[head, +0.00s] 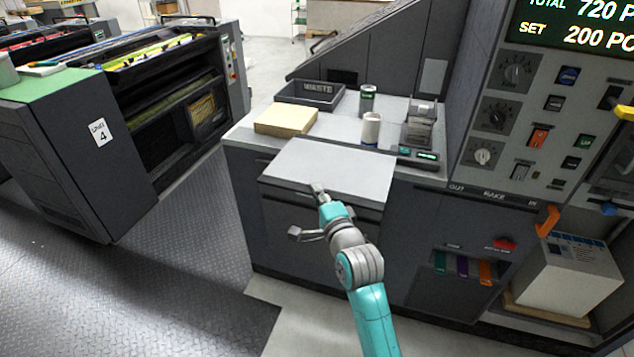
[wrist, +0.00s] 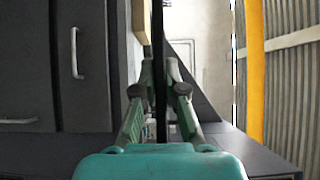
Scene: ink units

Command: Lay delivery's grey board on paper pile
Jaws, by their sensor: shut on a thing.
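My gripper (head: 318,190) is shut on the front edge of a flat light grey board (head: 340,167). The board is about level and juts out past the counter's front edge. In the wrist view the board (wrist: 158,70) shows edge-on as a dark strip between the fingers of my gripper (wrist: 160,95). There it lies a little above the level of a cream paper stack (wrist: 140,20). This stack (head: 286,119) sits on the counter behind and left of the board. A white paper pile (head: 568,277) stands on a tan base inside the machine at the lower right.
A control panel (head: 540,110) rises at the right. Open floor (head: 150,270) lies to the left, before a dark press unit (head: 80,150).

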